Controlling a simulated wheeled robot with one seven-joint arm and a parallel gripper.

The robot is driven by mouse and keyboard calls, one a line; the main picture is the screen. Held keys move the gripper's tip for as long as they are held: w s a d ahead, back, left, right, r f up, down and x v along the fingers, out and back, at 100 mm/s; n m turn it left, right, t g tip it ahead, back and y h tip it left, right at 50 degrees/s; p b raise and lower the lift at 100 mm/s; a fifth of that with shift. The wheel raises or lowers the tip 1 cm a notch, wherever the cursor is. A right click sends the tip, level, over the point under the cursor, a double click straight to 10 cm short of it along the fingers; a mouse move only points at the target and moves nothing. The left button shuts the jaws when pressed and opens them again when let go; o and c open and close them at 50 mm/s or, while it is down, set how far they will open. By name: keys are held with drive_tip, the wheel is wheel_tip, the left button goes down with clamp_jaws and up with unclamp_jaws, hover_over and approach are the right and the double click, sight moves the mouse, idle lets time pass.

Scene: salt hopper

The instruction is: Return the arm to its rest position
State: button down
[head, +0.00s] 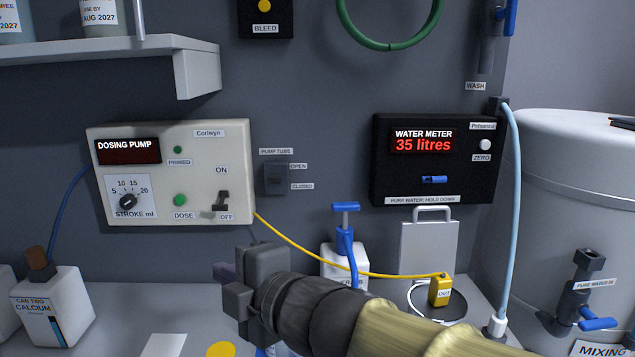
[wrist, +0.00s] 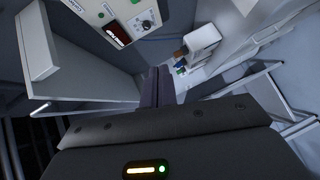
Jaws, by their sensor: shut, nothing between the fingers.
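My gripper (head: 224,272) is in the lower middle of the head view, at the end of my arm coming in from the lower right. It points left, in front of the bench and below the dosing pump (head: 240,160). In the wrist view my gripper's two dark fingers (wrist: 158,84) lie side by side, shut, with nothing between them. The gripper appears to touch nothing. My arm hides part of the bench and the lower part of a white container (head: 335,252) with a blue tap.
The water meter (head: 380,160) reads 35 litres; the pump display is dark. A yellow tube runs to a yellow block (head: 440,290) near my arm. A CAN TWO calcium can (head: 60,318) stands left. A large grey tank (head: 570,180) stands right; a shelf (head: 120,58) juts out upper left.

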drive_tip(key=w+d+f+m+g+h+p, duration=0.1)
drive_tip(key=w+d+f+m+h+p, duration=0.3)
drive_tip(key=d+m, duration=0.4)
drive_tip(key=w+d+f+m+h+p, duration=0.3)
drive_tip(key=d+f+m+h, duration=0.3)
drive_tip(key=d, duration=0.4)
drive_tip(key=s+d+f+m+g+h+p, duration=0.1)
drive_tip(key=s+d+f+m+g+p, duration=0.3)
drive_tip(key=m, duration=0.7)
drive_tip(key=s+d+f+g, duration=0.2)
drive_tip(key=s+d+f, duration=0.2)
drive_tip(key=s+d, duration=0.1)
drive_tip(key=shift+s+d+f+g+h, duration=0.2)
drive_tip(key=shift+s+f+g+h, duration=0.1)
drive_tip(key=shift+s+f+g, duration=0.1)
